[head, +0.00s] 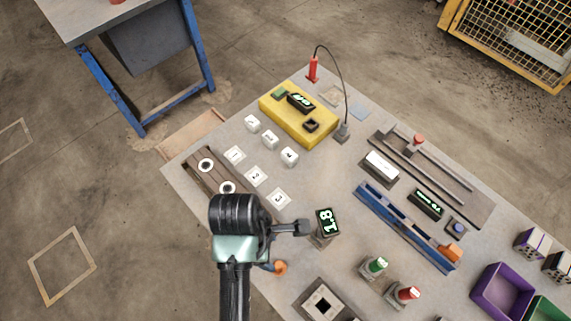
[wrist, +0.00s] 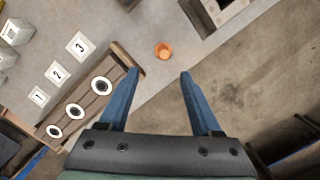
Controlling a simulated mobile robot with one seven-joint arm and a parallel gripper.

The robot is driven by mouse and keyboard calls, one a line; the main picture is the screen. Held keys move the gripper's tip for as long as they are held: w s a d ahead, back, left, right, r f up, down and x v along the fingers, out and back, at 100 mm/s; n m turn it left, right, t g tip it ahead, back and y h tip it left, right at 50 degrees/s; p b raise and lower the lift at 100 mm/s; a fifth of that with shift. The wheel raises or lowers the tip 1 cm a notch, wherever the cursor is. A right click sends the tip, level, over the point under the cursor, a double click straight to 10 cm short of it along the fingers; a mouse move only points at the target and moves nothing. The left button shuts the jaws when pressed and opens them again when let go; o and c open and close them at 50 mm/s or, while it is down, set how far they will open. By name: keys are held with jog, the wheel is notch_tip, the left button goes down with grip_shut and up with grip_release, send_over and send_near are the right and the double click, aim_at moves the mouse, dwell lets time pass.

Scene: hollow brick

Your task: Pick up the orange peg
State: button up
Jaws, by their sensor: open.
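The orange peg (wrist: 163,50) stands on the grey table top, seen from above as a small round shape in the wrist view. It also shows in the head view (head: 281,267), close beside my arm and near the table's front edge. My gripper (wrist: 159,73) is open and empty, with its two blue fingers apart. In the wrist view the peg lies just beyond the fingertips, in line with the gap between them. The peg is not between the fingers. In the head view my arm hides most of the gripper.
A wooden rack with round holes (wrist: 76,111) lies left of the fingers. A display (head: 326,222), green button (head: 374,267) and red button (head: 404,294) stand to the right. Bare table surrounds the peg.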

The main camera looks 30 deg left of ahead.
send_over(278, 265)
jog(key=f, duration=0.4)
jog(key=a+f, duration=0.1)
jog(key=shift+s+f, duration=0.15)
jog(key=shift+f, duration=0.25)
jog(key=shift+d+f, duration=0.1)
jog(key=shift+f, duration=0.25)
jog(key=shift+d+f+p, duration=0.25)
jog(key=shift+f+p, duration=0.1)
jog(key=shift+f, duration=1)
jog(key=shift+d+f+p, duration=0.2)
jog(key=shift+f+p, duration=0.15)
jog(key=shift+f, duration=0.95)
jog(key=shift+c, duration=0.2)
grip_shut()
